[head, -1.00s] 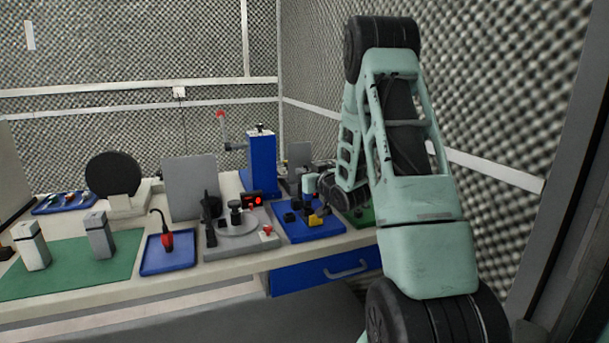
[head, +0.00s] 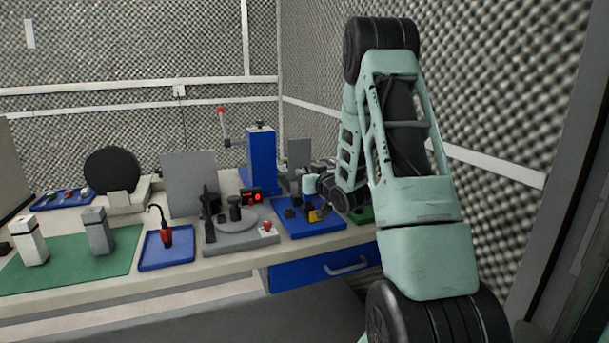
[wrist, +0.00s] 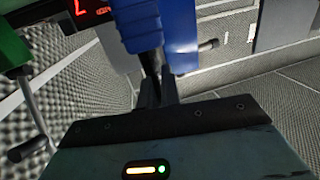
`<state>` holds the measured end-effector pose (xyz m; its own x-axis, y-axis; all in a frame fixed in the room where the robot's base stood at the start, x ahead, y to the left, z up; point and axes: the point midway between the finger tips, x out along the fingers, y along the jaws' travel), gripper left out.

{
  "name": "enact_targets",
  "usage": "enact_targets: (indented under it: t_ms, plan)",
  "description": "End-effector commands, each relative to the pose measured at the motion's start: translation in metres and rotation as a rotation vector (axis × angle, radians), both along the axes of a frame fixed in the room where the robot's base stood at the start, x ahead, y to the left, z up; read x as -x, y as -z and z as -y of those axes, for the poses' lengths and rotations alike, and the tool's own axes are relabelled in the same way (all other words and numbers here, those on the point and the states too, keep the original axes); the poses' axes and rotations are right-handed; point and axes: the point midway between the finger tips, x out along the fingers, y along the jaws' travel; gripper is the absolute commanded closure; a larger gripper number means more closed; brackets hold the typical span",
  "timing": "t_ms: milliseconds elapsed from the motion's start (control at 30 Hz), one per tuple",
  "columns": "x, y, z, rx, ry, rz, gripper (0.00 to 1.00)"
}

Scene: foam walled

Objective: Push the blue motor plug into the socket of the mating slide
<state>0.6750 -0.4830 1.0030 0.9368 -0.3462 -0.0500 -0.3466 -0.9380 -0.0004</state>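In the head view my gripper (head: 311,203) is low over the blue tray (head: 337,227) at the right of the bench. It is small there and partly merges with the dark parts on the tray. In the wrist view its dark fingers (wrist: 158,88) stand close together, and a thin dark piece shows at their tips. A blue body (wrist: 138,22) is just beyond the tips; I cannot tell whether it is the motor plug or whether the fingers hold it. I cannot make out the mating slide or its socket clearly.
A yellow part (head: 316,215) and black blocks (head: 290,213) are on the blue tray. A blue press column (head: 262,162) stands behind, and a grey turntable fixture (head: 238,238) with a red display (head: 252,195) is to the left. A green piece (head: 362,215) lies right.

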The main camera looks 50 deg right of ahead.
Motion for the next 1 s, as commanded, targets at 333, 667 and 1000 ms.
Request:
enact_targets:
  t_ms: [333, 667, 1000]
  plan:
    - [0.000, 0.009, 0.000, 0.000, 0.000, 0.000, 1.00]
    - [0.000, 0.012, 0.000, 0.000, 0.000, 0.001, 0.70]
    - [0.006, 0.012, -0.002, 0.000, 0.001, -0.001, 0.70]
